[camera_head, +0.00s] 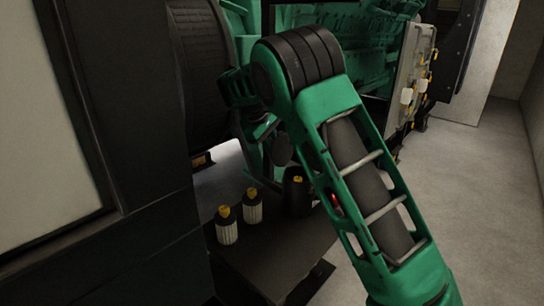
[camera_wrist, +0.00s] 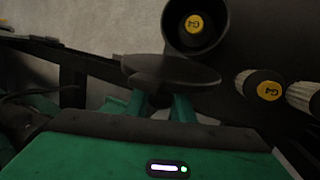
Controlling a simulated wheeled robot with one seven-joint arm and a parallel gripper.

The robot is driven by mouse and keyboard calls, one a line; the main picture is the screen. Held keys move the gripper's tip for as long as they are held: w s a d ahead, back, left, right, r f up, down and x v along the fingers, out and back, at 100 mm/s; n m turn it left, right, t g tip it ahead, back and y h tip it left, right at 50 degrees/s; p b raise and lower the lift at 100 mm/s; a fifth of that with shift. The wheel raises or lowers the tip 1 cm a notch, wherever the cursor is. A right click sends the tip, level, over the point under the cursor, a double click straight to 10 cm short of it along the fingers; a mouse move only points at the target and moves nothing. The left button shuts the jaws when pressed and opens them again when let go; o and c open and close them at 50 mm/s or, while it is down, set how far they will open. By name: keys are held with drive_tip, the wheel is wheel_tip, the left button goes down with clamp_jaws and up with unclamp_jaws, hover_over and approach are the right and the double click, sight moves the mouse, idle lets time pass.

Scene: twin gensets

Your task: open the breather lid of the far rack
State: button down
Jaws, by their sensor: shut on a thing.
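A round dark lid (camera_wrist: 170,70) is held between the green fingers of my gripper (camera_wrist: 158,105). In the head view the lid (camera_head: 283,149) stands tilted up, just above a dark round pot (camera_head: 297,192). In the wrist view the pot (camera_wrist: 222,45) is open, and a yellow cap marked G4 (camera_wrist: 195,23) shows inside it. The lid's edge lies close to the pot's rim; its hinge is hidden. My gripper is partly hidden by my arm in the head view.
White ribbed cartridges with yellow caps (camera_head: 227,228) stand on a dark bench (camera_head: 275,258) left of the pot. A pale panel with several cartridges (camera_head: 410,80) is farther back at right. A dark cabinet (camera_head: 120,150) fills the left. The floor at right (camera_head: 480,200) is clear.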

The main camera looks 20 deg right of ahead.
drive_tip(key=shift+w+a+r, duration=0.1)
drive_tip(key=shift+w+r, duration=0.1)
drive_tip(key=shift+w, duration=0.1)
drive_tip(key=c, duration=1.7)
unclamp_jaws()
drive_tip(key=shift+o, duration=0.6)
drive_tip(key=shift+s+f, duration=0.1)
drive_tip(key=v, duration=1)
drive_tip(key=shift+r, duration=0.3)
drive_tip(key=shift+a, duration=0.15)
